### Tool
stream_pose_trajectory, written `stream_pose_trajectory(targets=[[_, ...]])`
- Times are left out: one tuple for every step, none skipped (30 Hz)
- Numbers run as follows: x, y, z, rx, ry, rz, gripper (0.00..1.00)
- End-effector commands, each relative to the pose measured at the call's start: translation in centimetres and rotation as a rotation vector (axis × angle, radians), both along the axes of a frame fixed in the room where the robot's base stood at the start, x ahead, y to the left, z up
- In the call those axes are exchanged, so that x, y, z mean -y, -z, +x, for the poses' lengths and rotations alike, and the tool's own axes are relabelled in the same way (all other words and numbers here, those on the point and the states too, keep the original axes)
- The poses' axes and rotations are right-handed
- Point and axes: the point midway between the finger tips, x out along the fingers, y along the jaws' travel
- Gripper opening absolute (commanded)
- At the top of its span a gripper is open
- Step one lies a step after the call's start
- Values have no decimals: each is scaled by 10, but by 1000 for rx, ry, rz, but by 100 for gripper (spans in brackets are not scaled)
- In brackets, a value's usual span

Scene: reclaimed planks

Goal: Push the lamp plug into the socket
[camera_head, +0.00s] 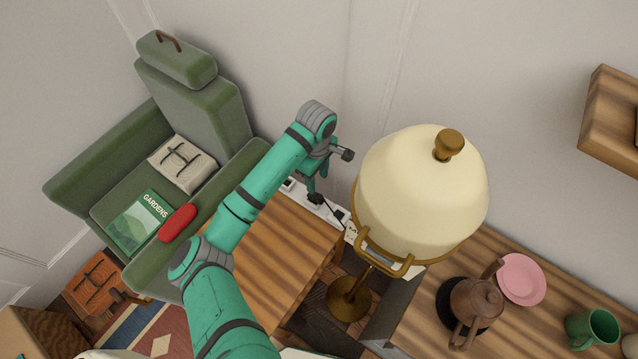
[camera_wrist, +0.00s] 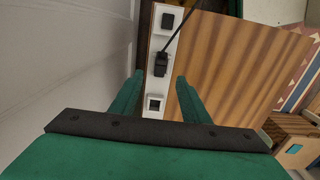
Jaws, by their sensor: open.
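The black lamp plug (camera_wrist: 160,65) is at the middle of the white socket strip (camera_wrist: 155,122) in the wrist view, between open sockets above and below it. Its cord runs up and right. I cannot tell how deep the plug sits. My gripper (camera_wrist: 159,76) is open, with one green finger on each side of the plug and gaps between. In the head view my gripper (camera_head: 314,186) points down over the strip (camera_head: 330,213), just above the plug (camera_head: 315,199). The lamp (camera_head: 420,195) has a cream shade and a brass base, standing right of the strip.
A wooden cabinet top (camera_head: 285,250) lies in front of the strip, and the wall is behind it. The lamp shade is close to the right of my gripper. A green armchair (camera_head: 190,120) is left. A teapot (camera_head: 475,303) and pink plate (camera_head: 521,279) stand on the right table.

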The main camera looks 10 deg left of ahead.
Motion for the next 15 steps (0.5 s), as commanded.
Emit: stream_pose_trajectory(targets=[[0,4,0,-2,-1,1,42],[-1,8,-1,-3,-1,1,42],[-1,13,-1,-3,-1,1,42],[-1,18,-1,-2,-1,1,42],[-1,22,-1,-4,-1,2,42],[-2,29,-1,-3,-2,1,42],[-2,33,-1,-2,-2,2,42],[-2,37,-1,-3,-2,2,42],[-2,42,-1,-2,-2,1,42],[-2,45,-1,-1,-2,2,42],[-2,48,-1,-2,-3,2,42],[-2,51,-1,-2,-3,1,42],[-2,53,-1,-1,-3,0,42],[-2,54,-1,-1,-3,1,42],[-2,55,-1,-1,-3,1,42]])
